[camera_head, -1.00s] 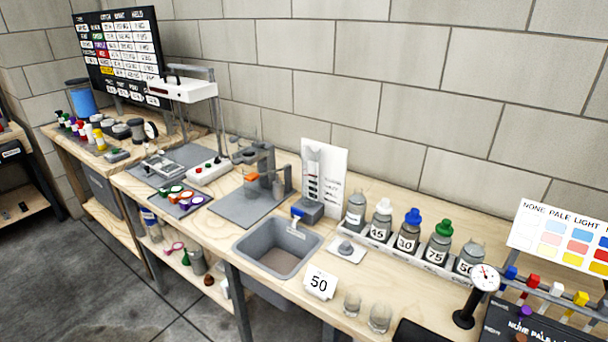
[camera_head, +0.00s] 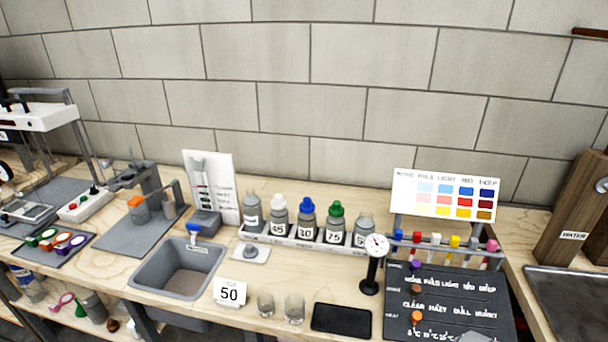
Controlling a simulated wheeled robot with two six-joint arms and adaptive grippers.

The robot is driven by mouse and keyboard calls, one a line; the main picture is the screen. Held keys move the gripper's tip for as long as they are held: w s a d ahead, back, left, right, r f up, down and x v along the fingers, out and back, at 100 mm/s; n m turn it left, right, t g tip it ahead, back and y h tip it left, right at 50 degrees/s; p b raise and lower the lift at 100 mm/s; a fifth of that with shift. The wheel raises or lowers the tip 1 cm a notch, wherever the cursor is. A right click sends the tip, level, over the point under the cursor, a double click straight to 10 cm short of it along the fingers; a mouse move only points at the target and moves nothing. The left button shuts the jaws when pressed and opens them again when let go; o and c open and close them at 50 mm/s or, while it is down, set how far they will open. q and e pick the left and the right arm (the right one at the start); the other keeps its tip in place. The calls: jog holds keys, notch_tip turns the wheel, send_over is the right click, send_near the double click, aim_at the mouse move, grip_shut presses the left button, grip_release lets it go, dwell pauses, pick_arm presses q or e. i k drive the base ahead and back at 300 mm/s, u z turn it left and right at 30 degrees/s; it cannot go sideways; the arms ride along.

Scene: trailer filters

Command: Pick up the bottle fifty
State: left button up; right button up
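A row of bottles stands in a pale rack (camera_head: 290,241) on the wooden bench. From left they are a grey-topped bottle (camera_head: 252,212) with an unreadable label, a white-capped bottle marked 45 (camera_head: 279,216), a blue-capped one marked 30 (camera_head: 306,221) and a green-capped one marked 75 (camera_head: 335,223). At the right end is a grey-topped bottle (camera_head: 364,226), its label partly hidden by the dial gauge. No bottle is clearly readable as 50.
A grey sink (camera_head: 178,268) is left of the card. Two small glasses (camera_head: 279,307) and a black pad (camera_head: 342,320) lie in front of the rack. The dial gauge (camera_head: 374,262) stands close to the right-end bottle. A colour chart (camera_head: 445,195) is at right.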

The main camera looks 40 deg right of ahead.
aim_at(365, 225)
jog(key=z, duration=1.75)
jog(key=k, duration=0.45)
jog(key=z, duration=1.15)
jog(key=i, duration=1.2)
jog(key=u, duration=0.45)
